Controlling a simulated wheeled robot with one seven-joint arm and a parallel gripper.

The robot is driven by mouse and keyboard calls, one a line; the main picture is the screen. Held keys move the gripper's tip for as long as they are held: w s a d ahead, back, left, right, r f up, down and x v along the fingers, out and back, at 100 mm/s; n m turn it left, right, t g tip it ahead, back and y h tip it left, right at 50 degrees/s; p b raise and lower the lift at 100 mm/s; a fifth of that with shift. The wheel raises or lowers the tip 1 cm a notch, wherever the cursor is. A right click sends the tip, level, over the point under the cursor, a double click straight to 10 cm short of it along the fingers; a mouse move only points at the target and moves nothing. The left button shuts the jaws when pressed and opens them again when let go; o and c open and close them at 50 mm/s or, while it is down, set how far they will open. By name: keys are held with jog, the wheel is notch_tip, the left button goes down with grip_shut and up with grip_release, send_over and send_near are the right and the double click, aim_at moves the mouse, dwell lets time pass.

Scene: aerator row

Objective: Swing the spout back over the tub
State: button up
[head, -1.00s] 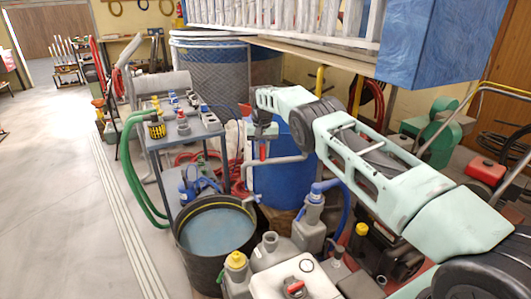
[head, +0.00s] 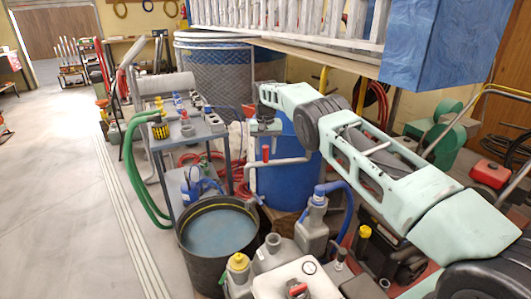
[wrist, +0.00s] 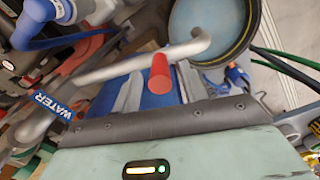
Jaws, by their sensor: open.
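The spout (head: 285,161) is a grey bent pipe with an upright red handle (head: 265,153). Its bent outer end hangs near the right rim of the black tub (head: 190,262), which holds bluish water. My gripper (head: 264,136) is open and points down just above the red handle. In the wrist view, the red handle (wrist: 159,74) shows between the two fingers, and I cannot tell whether either finger touches it. The spout (wrist: 110,70) crosses beyond the fingertips there, and its end shows over the near part of the tub (wrist: 252,22).
A blue barrel (head: 283,185) stands behind the spout. Grey jugs (head: 312,228) and a white canister (head: 290,275) crowd the front right. Open floor (head: 60,200) lies at left.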

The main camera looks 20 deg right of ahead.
notch_tip(320, 180, up, 16)
jog(key=p, duration=0.9)
jog(key=shift+f, duration=0.25)
jog(key=shift+c, duration=0.3)
jog(key=shift+d, duration=0.1)
jog(key=c, duration=0.5)
jog(key=d+f+p, duration=0.1)
jog(key=d, duration=0.1)
jog(key=d+f+n+t+h, duration=0.1)
jog(key=d, duration=0.2)
jog(key=w+d+f+n+h+p, duration=0.1)
jog(key=d+f, duration=0.1)
jog(key=d, duration=0.1)
jog(key=shift+w+d+t+p, duration=0.1)
jog(key=shift+t+p, duration=0.25)
jog(key=shift+t, duration=0.05)
grip_shut()
jog(key=s+d+f+n+t+h+p, duration=0.1)
jog(key=s+d+f+n+t+p, duration=0.15)
jog(key=n, duration=0.25)
jog(key=s+a+f+n+t+y+p, duration=0.1)
jog(key=s+a+n+t+y+p, duration=0.2)
jog(key=s+a+n+y, duration=0.55)
jog(key=w+a+f+n+h+p, duration=0.1)
jog(key=w+a+f+h+p, duration=0.1)
jog(key=w+f+p, duration=0.3)
jog(key=shift+w+a+f+h, duration=0.3)
jog(key=shift+w+f+h, duration=0.15)
jog(key=shift+f, duration=1.15)
